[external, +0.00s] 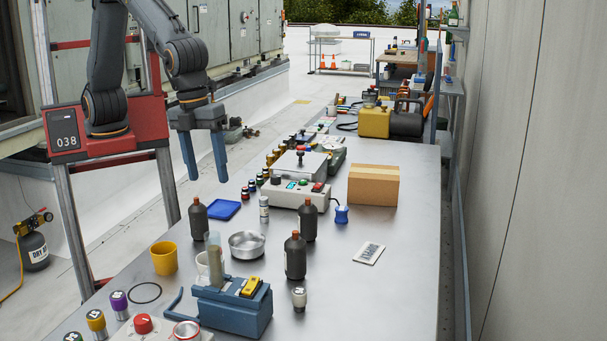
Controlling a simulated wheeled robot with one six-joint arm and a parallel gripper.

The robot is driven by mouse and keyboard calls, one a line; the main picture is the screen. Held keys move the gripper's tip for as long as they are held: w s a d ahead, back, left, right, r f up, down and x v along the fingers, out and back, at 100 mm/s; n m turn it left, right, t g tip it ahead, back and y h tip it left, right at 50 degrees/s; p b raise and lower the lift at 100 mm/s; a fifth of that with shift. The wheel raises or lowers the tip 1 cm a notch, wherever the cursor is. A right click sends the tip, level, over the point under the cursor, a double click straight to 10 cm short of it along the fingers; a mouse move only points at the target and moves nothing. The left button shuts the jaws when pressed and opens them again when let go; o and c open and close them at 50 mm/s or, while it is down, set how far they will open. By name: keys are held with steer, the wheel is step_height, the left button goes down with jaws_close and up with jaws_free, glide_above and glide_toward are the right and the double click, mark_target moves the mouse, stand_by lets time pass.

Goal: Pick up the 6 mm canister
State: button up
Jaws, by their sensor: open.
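A small pale canister (299,298) stands alone, right of the blue device. Their marks are too small to read, so I cannot tell which is the 6 mm canister. My gripper (208,178) is open and empty, fingers pointing down, near the table's left edge. It is above and well behind these canisters.
Dark bottles (295,257), a yellow cup (164,259), a metal bowl (246,244) and a blue device (232,308) crowd the near table (400,290). A cardboard box (373,186) and a white instrument (285,193) stand farther back. The table's right side is mostly clear.

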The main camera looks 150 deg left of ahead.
steer(key=w+a+f+m+b, duration=0.15)
steer(key=w+a+m, duration=0.4)
steer(key=a, duration=0.75)
steer(key=m, duration=0.3)
glide_above(306, 199)
steer(key=shift+f+g+y, duration=0.4)
steer(key=shift+f, duration=0.2)
step_height(306, 199, down, 6)
steer(key=shift+d+r, duration=0.1)
steer(key=shift+a+f+p, duration=0.2)
steer(key=shift+f+p, duration=0.25)
steer(key=shift+f, duration=0.8)
steer(key=shift+a+f+p, duration=0.25)
steer(key=shift+f+p, duration=0.15)
steer(key=shift+f, duration=0.9)
steer(key=shift+a+f+p, duration=0.2)
steer(key=shift+f+p, duration=0.25)
steer(key=shift+f, duration=0.8)
steer(key=c, duration=1.4)
steer(key=shift+o, duration=0.2)
